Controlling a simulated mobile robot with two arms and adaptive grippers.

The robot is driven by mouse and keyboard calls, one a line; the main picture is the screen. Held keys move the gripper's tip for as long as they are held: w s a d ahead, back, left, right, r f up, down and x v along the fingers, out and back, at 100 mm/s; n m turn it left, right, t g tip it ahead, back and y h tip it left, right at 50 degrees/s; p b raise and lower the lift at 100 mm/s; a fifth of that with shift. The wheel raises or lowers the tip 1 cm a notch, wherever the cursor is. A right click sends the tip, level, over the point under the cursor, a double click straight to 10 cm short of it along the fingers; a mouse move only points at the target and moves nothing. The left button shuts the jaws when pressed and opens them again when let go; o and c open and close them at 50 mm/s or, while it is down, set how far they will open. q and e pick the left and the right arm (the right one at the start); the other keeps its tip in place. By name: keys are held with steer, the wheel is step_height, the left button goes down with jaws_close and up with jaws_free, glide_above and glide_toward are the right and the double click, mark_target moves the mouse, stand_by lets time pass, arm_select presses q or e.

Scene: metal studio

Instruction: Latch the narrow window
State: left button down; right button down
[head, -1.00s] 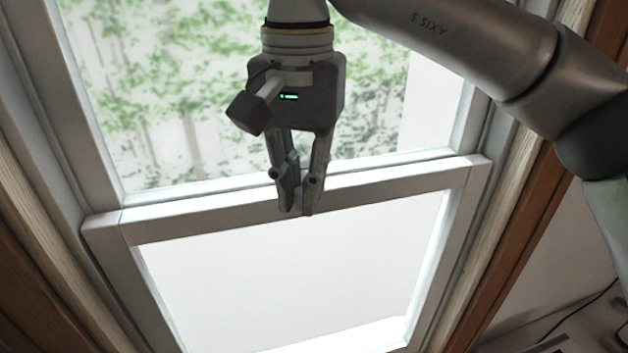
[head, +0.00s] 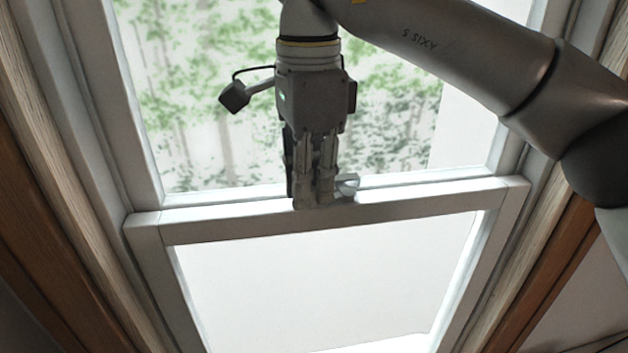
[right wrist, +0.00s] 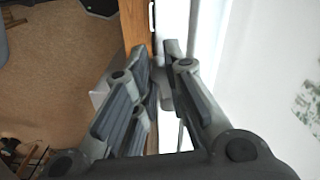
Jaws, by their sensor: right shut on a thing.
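The narrow window (head: 430,202) is a white two-sash frame in the head view, its lower sash's top rail meeting the upper sash at mid-picture. A small pale latch (head: 348,186) sits on this meeting rail, showing just right of my fingers. My right gripper (head: 318,198) points down at the middle of the rail, its fingers shut on the latch and hiding most of it. In the right wrist view, my right gripper's fingers (right wrist: 157,62) flank a small grey piece near the white frame. My left gripper is not in view.
Wooden trim (head: 45,200) borders the window on both sides. My right arm crosses the upper right of the head view. Leafy trees show through the upper pane (head: 215,130). The right wrist view shows a brown floor (right wrist: 60,70) below.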

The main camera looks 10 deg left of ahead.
steer(key=shift+w+a+m, duration=0.1)
steer(key=shift+w+m, duration=0.1)
steer(key=shift+m, duration=0.2)
stand_by(0.3)
steer(key=c, duration=1.4)
jaws_free()
step_height(320, 180, up, 12)
steer(key=shift+r, duration=0.1)
